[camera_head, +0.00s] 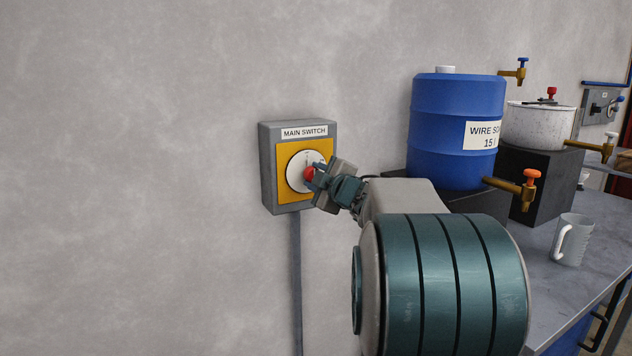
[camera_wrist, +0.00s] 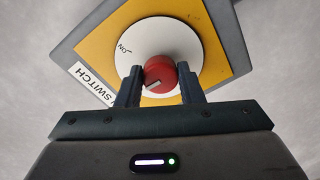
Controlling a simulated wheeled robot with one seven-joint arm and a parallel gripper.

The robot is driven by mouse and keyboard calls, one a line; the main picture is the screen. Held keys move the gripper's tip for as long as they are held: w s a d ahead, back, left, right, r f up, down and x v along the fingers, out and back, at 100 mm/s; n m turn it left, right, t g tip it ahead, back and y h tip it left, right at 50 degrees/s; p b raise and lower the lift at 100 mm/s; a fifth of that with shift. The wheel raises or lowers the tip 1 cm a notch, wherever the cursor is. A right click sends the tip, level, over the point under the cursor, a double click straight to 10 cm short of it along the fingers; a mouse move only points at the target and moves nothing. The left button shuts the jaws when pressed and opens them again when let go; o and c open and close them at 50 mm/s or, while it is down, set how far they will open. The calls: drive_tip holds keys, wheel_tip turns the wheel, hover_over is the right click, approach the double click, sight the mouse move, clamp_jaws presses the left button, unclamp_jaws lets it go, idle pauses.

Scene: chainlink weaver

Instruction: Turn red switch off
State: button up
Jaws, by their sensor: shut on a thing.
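The red switch (camera_head: 309,174) is a round knob on a white dial, set on a yellow plate of a grey wall box labelled MAIN SWITCH (camera_head: 267,167). My gripper (camera_head: 314,180) is at the knob, its fingers shut on it. In the wrist view the red knob (camera_wrist: 158,74) sits between the two dark fingers of my gripper (camera_wrist: 159,84). A pale mark shows on the knob's face. The word ON is readable on the white dial (camera_wrist: 135,36), up and left of the knob in that view. My gripper hides part of the dial, and no OFF mark is readable.
A blue barrel (camera_head: 440,115) with brass taps stands right of the box. Farther right are a white pot (camera_head: 535,128) on a black block and a grey mug (camera_head: 573,240) on the bench (camera_head: 545,300). The wall left of the box is bare.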

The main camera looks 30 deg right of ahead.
idle(0.4)
drive_tip(key=o, duration=1)
drive_tip(key=shift+s, duration=0.1)
drive_tip(key=s, duration=1.3)
drive_tip(key=shift+s+d+r+p, duration=0.25)
drive_tip(key=shift+s+d+p, duration=0.1)
